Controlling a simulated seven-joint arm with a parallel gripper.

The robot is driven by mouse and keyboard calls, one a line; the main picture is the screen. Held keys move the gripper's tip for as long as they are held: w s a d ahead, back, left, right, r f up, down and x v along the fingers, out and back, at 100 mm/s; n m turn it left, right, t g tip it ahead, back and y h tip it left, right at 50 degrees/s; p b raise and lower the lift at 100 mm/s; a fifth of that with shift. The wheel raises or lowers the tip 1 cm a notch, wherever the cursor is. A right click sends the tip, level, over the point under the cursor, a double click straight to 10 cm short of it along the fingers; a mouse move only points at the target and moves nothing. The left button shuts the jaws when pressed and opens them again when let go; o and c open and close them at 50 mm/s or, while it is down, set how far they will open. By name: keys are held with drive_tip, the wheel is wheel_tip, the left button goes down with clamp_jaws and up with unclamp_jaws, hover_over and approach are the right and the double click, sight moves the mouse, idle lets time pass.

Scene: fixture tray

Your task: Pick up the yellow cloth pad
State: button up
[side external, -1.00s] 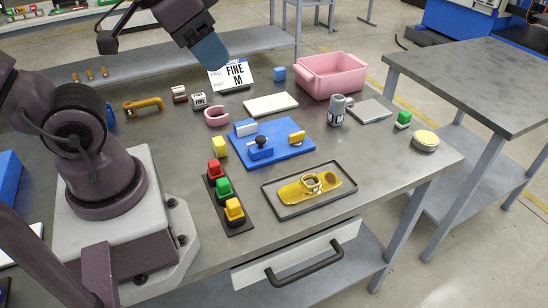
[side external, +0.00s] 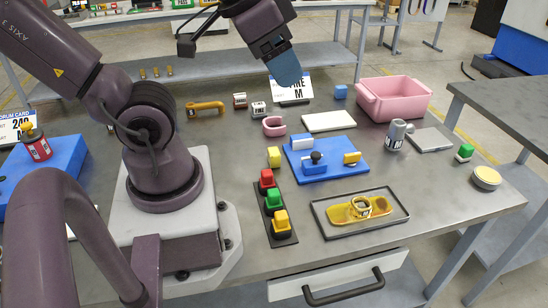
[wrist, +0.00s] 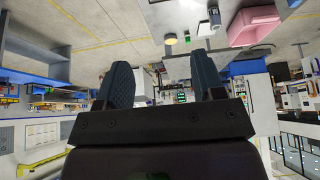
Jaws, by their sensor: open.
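A flat yellow pad-like piece (side external: 340,213) lies in a shallow dark-rimmed tray (side external: 327,232) near the table's front edge, with a yellow ring-shaped item (side external: 360,207) on it. A round yellow-topped disc (side external: 487,175) sits at the table's right end. I cannot tell for certain which of these is the cloth pad. My gripper (side external: 287,74) is high above the back of the table, in front of a white sign and far from both. In the wrist view my gripper (wrist: 160,65) has its two dark blue fingers apart, with nothing held between them.
A blue fixture plate (side external: 335,170) stands mid-table, beside a button strip (side external: 272,215) in red, green and yellow. Bare table lies between the tray and the round disc.

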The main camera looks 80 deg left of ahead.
drive_tip(key=shift+a, duration=0.1)
drive_tip(key=m+g, duration=0.6)
drive_tip(key=m, duration=1.2)
hover_over(274, 151)
wheel_tip(274, 151, down, 21)
wheel_tip(274, 151, down, 13)
drive_tip(key=shift+r, duration=0.1)
drive_tip(key=c, duration=1)
drive_tip(key=shift+r, duration=0.1)
